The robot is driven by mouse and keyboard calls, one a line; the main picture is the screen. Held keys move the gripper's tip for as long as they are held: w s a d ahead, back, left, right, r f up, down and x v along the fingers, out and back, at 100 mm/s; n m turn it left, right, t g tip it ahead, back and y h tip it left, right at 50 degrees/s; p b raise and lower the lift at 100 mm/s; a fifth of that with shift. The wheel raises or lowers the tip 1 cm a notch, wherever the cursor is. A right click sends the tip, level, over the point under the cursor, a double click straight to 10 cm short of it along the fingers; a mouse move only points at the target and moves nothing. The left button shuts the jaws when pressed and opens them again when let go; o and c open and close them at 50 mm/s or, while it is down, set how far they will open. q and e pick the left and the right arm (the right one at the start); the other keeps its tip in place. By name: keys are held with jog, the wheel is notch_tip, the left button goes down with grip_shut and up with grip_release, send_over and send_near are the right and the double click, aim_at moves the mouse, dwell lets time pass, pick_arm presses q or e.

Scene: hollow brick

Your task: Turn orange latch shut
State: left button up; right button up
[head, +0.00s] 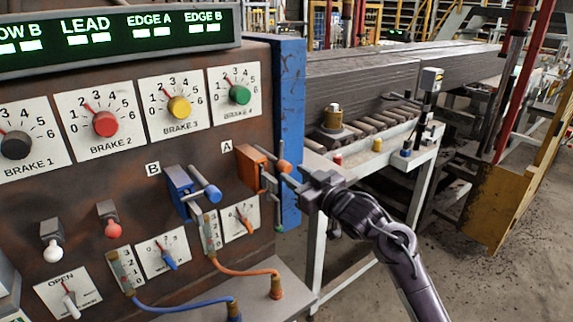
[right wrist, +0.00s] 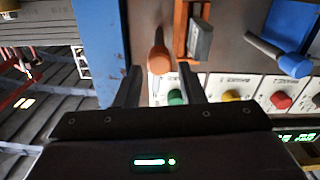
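The orange latch (head: 252,166) is mounted on the rusty panel under the label A, near the panel's right edge. Its handle ends in an orange knob (head: 284,166), which also shows in the right wrist view (right wrist: 158,60). My right gripper (right wrist: 158,70) is open, with one finger on each side of the knob and a gap visible on both sides. In the head view my right gripper (head: 283,182) reaches in from the right to the latch handle and partly overlaps it. My left gripper is not in view.
A blue latch (head: 180,192) under label B sits left of the orange one. A blue post (head: 290,110) edges the panel close to my gripper. Brake dials are above; cables (head: 245,270) and a small ledge are below. A roller table (head: 375,150) stands to the right.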

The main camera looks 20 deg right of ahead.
aim_at(288, 170)
jog(key=shift+p+x, duration=0.6)
jog(key=shift+x, duration=1.9)
jog(key=c, duration=0.7)
